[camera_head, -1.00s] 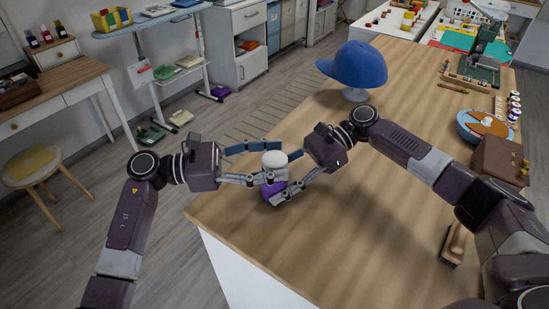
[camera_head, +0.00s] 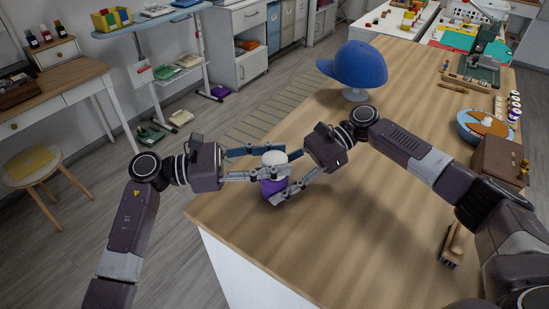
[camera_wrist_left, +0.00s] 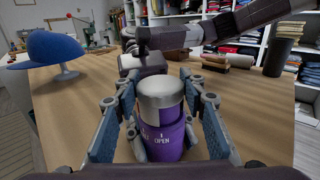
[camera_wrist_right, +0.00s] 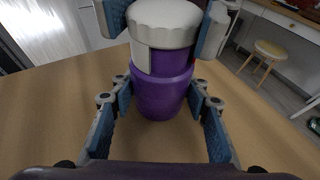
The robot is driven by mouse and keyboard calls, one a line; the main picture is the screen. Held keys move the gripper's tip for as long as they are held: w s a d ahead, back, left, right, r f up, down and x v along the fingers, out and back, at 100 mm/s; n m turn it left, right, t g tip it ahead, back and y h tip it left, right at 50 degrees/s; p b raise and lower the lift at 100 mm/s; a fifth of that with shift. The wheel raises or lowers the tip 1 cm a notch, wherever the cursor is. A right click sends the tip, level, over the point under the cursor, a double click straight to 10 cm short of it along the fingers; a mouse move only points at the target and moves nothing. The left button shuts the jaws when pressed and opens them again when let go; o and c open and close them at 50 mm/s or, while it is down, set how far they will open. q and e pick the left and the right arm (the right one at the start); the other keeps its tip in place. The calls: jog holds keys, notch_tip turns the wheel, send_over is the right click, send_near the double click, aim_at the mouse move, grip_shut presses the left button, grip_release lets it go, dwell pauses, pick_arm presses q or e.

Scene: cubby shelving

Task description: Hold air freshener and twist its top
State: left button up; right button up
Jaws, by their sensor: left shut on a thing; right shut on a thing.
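The air freshener (camera_head: 272,186) has a purple body and a white top (camera_head: 275,157). It stands upright near the left end of the wooden table. My left gripper (camera_head: 279,161) comes in from the left, with its fingers on both sides of the white top. My right gripper (camera_head: 277,187) is lower, its fingers shut around the purple body. The left wrist view shows the word OPEN on the purple body (camera_wrist_left: 165,143), below the pale top (camera_wrist_left: 160,92). The right wrist view shows the ribbed white top (camera_wrist_right: 164,22) above the purple body (camera_wrist_right: 162,92).
A blue cap (camera_head: 358,65) sits on a stand behind my right gripper. A blue bowl (camera_head: 484,127), a brown box (camera_head: 499,160) and a brush (camera_head: 455,243) are at the right. The middle of the table (camera_head: 360,215) is clear. The table's left edge is close to the freshener.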

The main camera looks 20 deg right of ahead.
pick_arm(q)
jog(key=shift+f+t, duration=0.15)
jog(key=shift+t, duration=0.35)
jog(key=n+t, duration=0.2)
jog(key=t, duration=0.1)
jog(key=n+t+y, duration=0.1)
jog(key=n+t, duration=0.2)
jog(key=t, duration=0.1)
jog(key=shift+f+t, duration=0.1)
jog(key=shift+t, duration=0.2)
pick_arm(e)
jog(key=shift+s+a, duration=0.1)
jog(key=shift+s, duration=0.05)
pick_arm(q)
jog(key=shift+s+d+n+t+y, duration=0.15)
jog(key=shift+n+t+y, duration=0.55)
jog(key=shift+n+t, duration=0.9)
jog(key=shift+t+y, duration=0.3)
jog(key=shift+t, duration=0.4)
jog(key=o, duration=1.2)
jog(key=shift+a, duration=0.2)
jog(key=shift+r, duration=0.2)
